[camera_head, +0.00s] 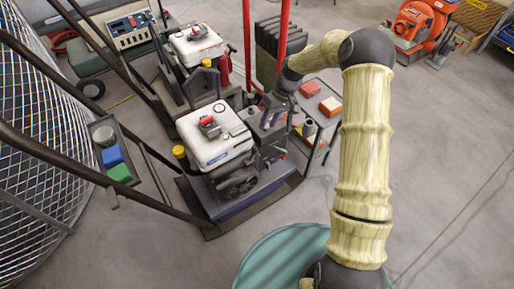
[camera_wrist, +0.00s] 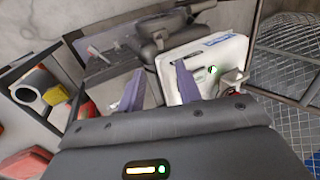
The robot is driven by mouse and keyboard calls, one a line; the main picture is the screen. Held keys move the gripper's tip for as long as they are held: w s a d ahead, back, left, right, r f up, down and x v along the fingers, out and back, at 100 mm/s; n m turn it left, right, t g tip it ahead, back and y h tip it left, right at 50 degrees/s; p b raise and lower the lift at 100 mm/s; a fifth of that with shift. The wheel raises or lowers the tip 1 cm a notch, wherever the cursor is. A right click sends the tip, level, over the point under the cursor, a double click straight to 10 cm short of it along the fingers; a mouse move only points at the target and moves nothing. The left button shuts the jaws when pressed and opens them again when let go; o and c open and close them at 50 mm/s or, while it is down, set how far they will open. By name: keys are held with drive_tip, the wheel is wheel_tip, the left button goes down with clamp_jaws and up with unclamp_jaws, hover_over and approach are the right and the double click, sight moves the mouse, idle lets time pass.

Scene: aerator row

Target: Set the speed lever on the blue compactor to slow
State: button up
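The blue compactor (camera_head: 250,196) stands in the middle of the head view, with a white engine cover (camera_head: 213,138) on top and a long dark handle. The cover also shows in the wrist view (camera_wrist: 205,62). My gripper (camera_head: 268,114) is over the compactor's right side, beside the engine cover. In the wrist view its two purple fingers (camera_wrist: 157,78) are apart with nothing held between them; the dark engine parts lie beyond them. A small pale lever-like piece (camera_wrist: 96,52) shows left of the fingers. I cannot tell whether it is the speed lever, or its setting.
A second white-topped machine (camera_head: 195,43) stands behind. A small cart (camera_head: 318,103) with red boxes is close on the right. A tray (camera_head: 111,140) with blue and green blocks and a wire-mesh roll (camera_head: 38,160) are left. Floor is free at the right.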

sight(256, 149)
drive_tip(key=b+x, duration=0.2)
drive_tip(key=x, duration=1)
drive_tip(key=shift+f+b, duration=0.15)
drive_tip(key=shift+b, duration=0.15)
drive_tip(key=shift+s, duration=0.1)
clamp_jaws()
